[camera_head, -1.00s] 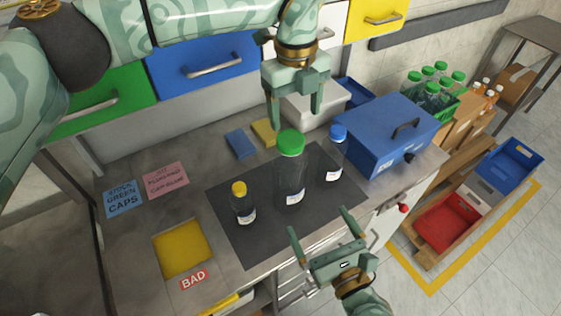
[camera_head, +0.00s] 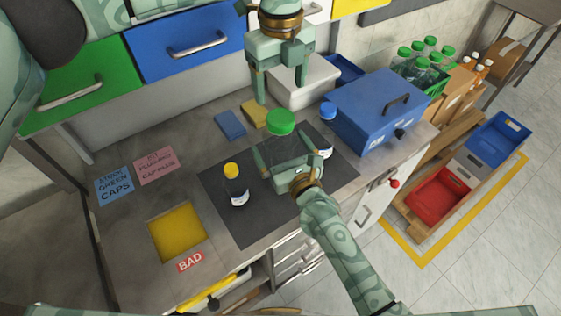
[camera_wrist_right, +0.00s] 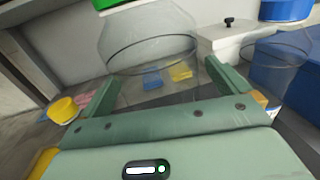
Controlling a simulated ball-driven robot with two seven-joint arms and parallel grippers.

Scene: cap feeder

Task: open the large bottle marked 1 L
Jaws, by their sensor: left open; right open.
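The large clear bottle (camera_head: 281,150) with a green cap (camera_head: 281,121) stands upright on the dark mat (camera_head: 232,222). Its label is hidden behind my right gripper (camera_head: 285,152), which is open with one finger on each side of the body. In the right wrist view the bottle (camera_wrist_right: 150,48) rises between the spread fingers (camera_wrist_right: 162,88), and the green cap's edge (camera_wrist_right: 118,3) shows at the top. I cannot tell whether the fingers touch it. My left gripper (camera_head: 281,92) is open and empty, pointing down just behind and above the cap.
A small bottle with a yellow cap (camera_head: 233,185) stands left of the large one, and a blue-capped bottle (camera_head: 327,125) stands close on its right. A blue box (camera_head: 375,112) is farther right. A yellow recess (camera_head: 177,232) marked BAD and notes lie left.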

